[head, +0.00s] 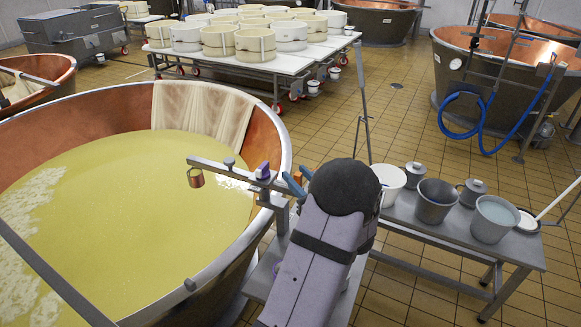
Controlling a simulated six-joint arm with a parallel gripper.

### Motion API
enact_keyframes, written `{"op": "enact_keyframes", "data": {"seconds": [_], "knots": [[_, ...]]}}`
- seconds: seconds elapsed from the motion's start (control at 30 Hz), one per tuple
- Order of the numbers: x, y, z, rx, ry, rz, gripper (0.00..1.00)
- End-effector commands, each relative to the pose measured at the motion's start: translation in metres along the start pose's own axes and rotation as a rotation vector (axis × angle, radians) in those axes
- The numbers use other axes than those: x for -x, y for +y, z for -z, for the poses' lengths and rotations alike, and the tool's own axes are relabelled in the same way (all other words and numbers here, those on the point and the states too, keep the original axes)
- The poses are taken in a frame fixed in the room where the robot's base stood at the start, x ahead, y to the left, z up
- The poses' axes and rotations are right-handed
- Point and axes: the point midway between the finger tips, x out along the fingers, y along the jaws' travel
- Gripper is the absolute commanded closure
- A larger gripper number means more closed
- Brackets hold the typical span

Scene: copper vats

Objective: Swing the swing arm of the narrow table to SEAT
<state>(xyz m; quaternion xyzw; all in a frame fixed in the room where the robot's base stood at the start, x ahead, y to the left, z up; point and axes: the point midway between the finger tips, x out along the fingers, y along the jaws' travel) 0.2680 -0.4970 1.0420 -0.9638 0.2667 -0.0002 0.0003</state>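The swing arm (225,171) is a grey bar reaching left over the vat's rim. A grey post stands below that part, by a narrow grey table top (262,275), mostly hidden by my arm. My gripper (299,179) shows two bluish fingertips slightly apart, just right of the purple knob and not on it. It looks open, but my arm hides most of it. I cannot read any SEAT mark.
A large copper vat (282,135) of yellow liquid fills the left, with cloth over its back rim. A grey bench (450,235) with buckets and lidded pots stands right of my arm. A thin upright rod (362,100) rises behind my arm.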

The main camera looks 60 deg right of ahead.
Motion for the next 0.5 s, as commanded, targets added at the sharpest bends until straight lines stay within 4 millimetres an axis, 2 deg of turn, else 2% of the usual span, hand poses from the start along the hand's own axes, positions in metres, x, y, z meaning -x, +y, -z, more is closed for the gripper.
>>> {"op": "enact_keyframes", "data": {"seconds": [0.1,0.23,0.5], "knots": [[-0.017,-0.001,0.002,0.0,-0.001,0.003,0.65],[-0.031,-0.001,0.002,0.001,0.0,0.002,0.65],[-0.042,0.0,0.0,0.001,-0.001,0.0,0.65]]}}
